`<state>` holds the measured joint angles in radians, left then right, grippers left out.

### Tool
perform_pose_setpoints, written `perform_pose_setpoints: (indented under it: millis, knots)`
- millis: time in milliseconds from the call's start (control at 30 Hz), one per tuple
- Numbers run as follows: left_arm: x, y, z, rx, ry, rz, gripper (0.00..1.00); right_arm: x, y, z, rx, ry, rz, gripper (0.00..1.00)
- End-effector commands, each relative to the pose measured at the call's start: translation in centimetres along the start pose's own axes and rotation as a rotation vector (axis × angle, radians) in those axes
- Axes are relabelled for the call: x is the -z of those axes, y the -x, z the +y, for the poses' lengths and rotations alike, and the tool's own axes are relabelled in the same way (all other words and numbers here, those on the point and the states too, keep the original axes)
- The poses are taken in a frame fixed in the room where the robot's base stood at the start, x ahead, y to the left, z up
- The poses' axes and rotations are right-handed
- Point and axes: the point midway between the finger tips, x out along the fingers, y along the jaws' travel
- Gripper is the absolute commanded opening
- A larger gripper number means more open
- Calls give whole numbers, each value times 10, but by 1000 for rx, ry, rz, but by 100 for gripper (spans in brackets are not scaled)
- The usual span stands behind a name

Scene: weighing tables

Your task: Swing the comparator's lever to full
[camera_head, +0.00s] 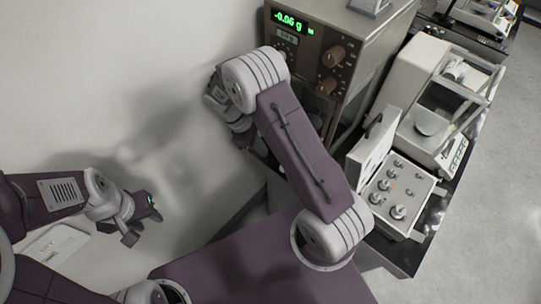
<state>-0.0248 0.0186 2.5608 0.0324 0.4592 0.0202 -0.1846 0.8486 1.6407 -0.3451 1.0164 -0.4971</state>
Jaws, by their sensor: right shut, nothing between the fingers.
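My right gripper (240,129) is at the end of that arm, just left of the comparator's front. It is shut with nothing in it, and its fingertips are partly hidden by my wrist. My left gripper (142,222) is at the lower left, well away from the comparator, with its fingers apart and empty.
Right of the comparator stand an open weight case (391,200) with several knobbed weights and a glass-sided balance (430,75). Another balance (487,13) is at the top right. A pale flat device (57,246) lies at lower left. Grey floor is clear at far right.

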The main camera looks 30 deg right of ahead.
Motion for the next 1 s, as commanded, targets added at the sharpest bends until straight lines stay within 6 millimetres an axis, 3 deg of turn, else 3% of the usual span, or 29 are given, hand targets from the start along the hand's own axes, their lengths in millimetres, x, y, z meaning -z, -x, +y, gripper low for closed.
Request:
perform_pose_setpoints:
  millis: [300, 500, 1000]
  knots:
    - [1, 6, 0, 0, 0, 1, 36, -1, -60, -1, 4, 2, -5, 0]
    - [1, 9, 0, 0, 0, 1, 36, -1, -88, -1, 3, 1, -5, 0]
    - [1, 10, 0, 0, 0, 1, 36, -4, -96, -3, -11, 26, -5, 0]
